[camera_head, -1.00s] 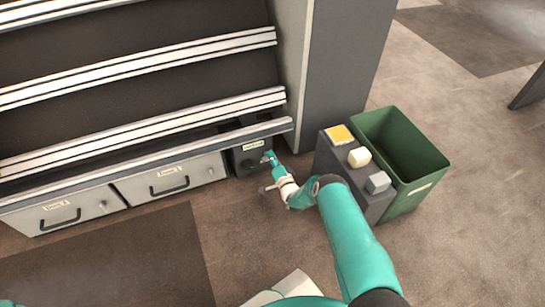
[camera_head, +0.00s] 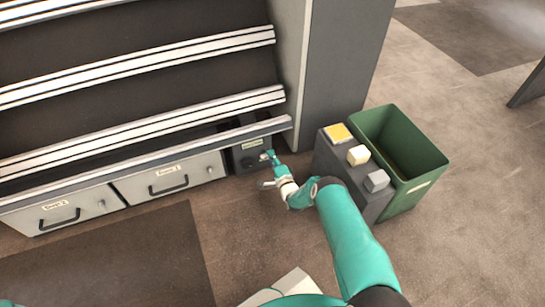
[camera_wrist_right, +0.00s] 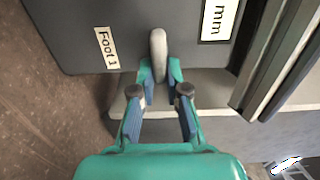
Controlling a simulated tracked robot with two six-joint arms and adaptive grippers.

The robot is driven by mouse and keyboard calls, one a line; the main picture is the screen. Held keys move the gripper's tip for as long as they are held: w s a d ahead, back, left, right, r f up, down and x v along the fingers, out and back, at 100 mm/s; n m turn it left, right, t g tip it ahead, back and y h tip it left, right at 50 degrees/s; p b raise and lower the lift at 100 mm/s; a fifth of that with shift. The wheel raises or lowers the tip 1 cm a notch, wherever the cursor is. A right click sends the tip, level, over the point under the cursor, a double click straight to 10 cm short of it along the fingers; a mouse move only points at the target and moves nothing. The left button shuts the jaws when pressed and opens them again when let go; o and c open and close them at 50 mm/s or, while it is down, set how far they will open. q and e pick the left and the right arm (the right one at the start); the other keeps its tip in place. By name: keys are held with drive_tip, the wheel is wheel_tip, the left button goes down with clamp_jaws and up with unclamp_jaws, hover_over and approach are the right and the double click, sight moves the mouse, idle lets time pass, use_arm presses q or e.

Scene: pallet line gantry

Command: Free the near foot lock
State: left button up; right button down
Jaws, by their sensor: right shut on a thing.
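The near foot lock is a dark grey box (camera_head: 246,158) low at the right end of the rack, with a pale label on its front. In the right wrist view its dark face (camera_wrist_right: 80,30) carries a label reading "Foot 1" (camera_wrist_right: 107,48). A rounded grey lever (camera_wrist_right: 158,50) stands out from that face. My right gripper (camera_head: 268,156) is at the box front. In the right wrist view its fingers (camera_wrist_right: 159,78) are closed around the lever's lower end, which they partly hide. My left gripper is out of view.
Two labelled drawers (camera_head: 168,179) lie left of the box, under the sloped rack rails (camera_head: 150,120). A grey pedestal with coloured blocks (camera_head: 338,170) and a green bin (camera_head: 425,180) stand to the right. Floor in front is open.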

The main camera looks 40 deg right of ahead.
drive_tip(key=shift+s+d+f, duration=0.1)
drive_tip(key=shift+d+f, duration=0.05)
drive_tip(key=shift+d, duration=0.15)
drive_tip(key=c, duration=1.3)
unclamp_jaws()
drive_tip(key=shift+o, duration=0.6)
drive_tip(key=shift+a, duration=0.15)
drive_tip(key=v, duration=1.2)
